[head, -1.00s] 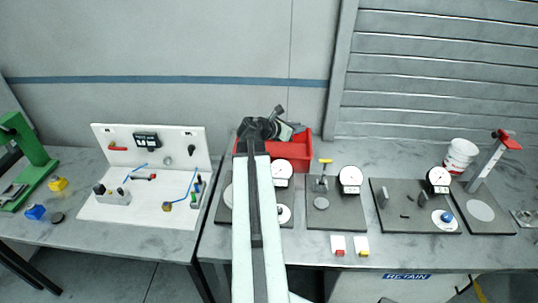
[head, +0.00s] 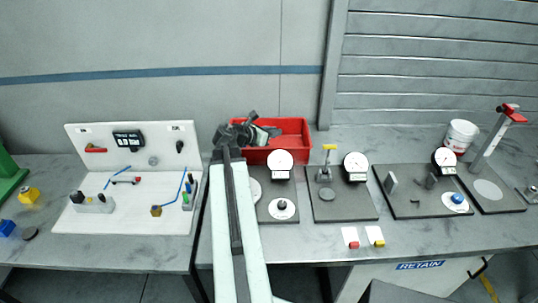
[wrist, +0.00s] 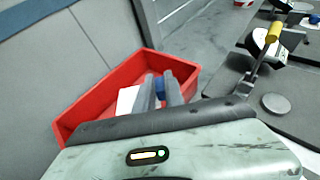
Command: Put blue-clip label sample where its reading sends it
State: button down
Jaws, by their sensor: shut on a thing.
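My gripper (wrist: 160,82) is shut on the blue-clip label sample (wrist: 127,98) in the wrist view. The sample's white card shows left of the fingers, and a bit of blue clip shows between them. No reading can be made out on it. Behind and below the fingers is the red bin (wrist: 92,98). In the head view my gripper (head: 255,130) is at the left part of the red bin (head: 296,127), above its rim. The held sample cannot be made out there. Two other label samples, one red-clipped (head: 351,236) and one yellow-clipped (head: 375,234), lie at the bench's front.
Dial gauge stands (head: 280,163) and (head: 355,166) are right of my arm. A plate (head: 410,206) with another gauge, and a white tub (head: 461,134), are farther right. A cabinet marked RETAIN (head: 420,266) is below the bench. A white panel (head: 150,213) stands left.

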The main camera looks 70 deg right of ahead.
jog(key=w+d+f+b, duration=0.2)
jog(key=w+d, duration=0.1)
jog(key=d, duration=0.4)
jog(key=w+d+f+b, duration=0.3)
jog(key=d, duration=0.5)
jog(key=shift+f+b, duration=0.6)
jog(key=shift+f, duration=0.05)
jog(key=c, duration=1.4)
grip_release()
jog(key=shift+r, duration=0.1)
jog(key=shift+c, duration=0.2)
jog(key=shift+r, duration=0.1)
